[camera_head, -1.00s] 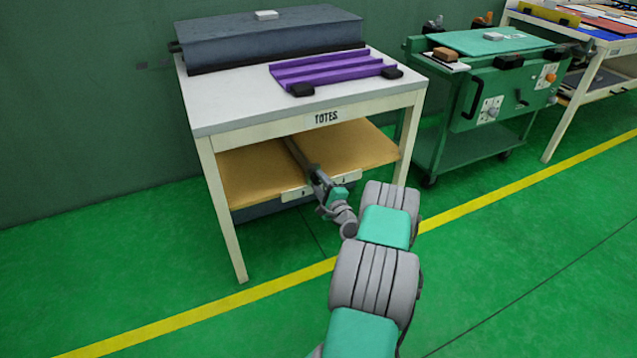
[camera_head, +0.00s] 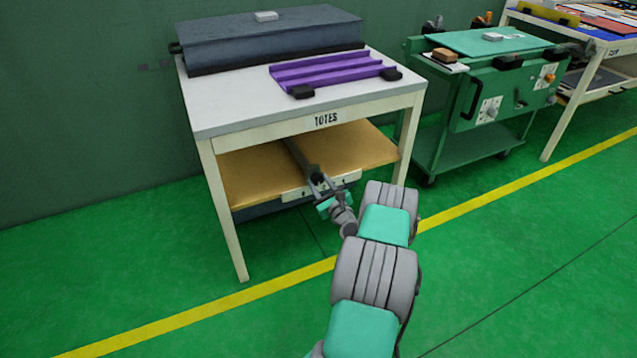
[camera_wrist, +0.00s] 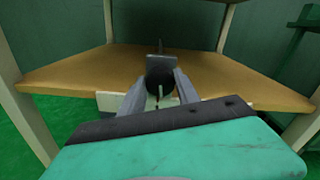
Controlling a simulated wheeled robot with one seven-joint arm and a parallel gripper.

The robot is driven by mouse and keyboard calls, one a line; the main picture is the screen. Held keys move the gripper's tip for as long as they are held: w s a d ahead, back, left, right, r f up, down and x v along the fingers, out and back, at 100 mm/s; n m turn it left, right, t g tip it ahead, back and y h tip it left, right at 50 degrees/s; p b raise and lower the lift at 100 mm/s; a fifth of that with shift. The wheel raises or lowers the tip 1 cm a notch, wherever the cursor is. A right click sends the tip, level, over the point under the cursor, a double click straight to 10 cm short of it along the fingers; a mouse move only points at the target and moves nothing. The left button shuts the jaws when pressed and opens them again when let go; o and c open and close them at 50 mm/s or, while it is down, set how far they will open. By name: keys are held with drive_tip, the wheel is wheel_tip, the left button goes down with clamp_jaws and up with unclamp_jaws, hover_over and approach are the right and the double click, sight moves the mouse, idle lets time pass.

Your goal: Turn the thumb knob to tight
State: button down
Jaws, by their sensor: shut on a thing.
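The dark thumb knob (camera_wrist: 160,82) sits between my two finger tips in the wrist view, at the front of the shelf. A pale upright strip shows just in front of it. My gripper (camera_wrist: 160,90) is shut on the knob, one grey finger on each side. In the head view my gripper (camera_head: 316,179) reaches the shelf's front edge, and the knob (camera_head: 314,169) shows as a small dark block there. The fingers hide part of the knob, and I cannot read any tight mark.
The tan shelf (camera_head: 252,170) lies under the white tabletop (camera_head: 230,105) of the table marked TOTES. Table legs stand on both sides of my arm. A purple ribbed tray (camera_head: 325,72) and a grey case (camera_head: 270,40) lie on top. A green cart (camera_head: 460,155) stands right.

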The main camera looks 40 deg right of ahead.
drive_tip(key=shift+w+r+m, duration=0.1)
drive_tip(key=shift+r+m, duration=0.05)
drive_tip(key=shift+m, duration=0.75)
drive_tip(key=c, duration=0.9)
unclamp_jaws()
drive_tip(key=p+v, duration=0.2)
drive_tip(key=v, duration=0.6)
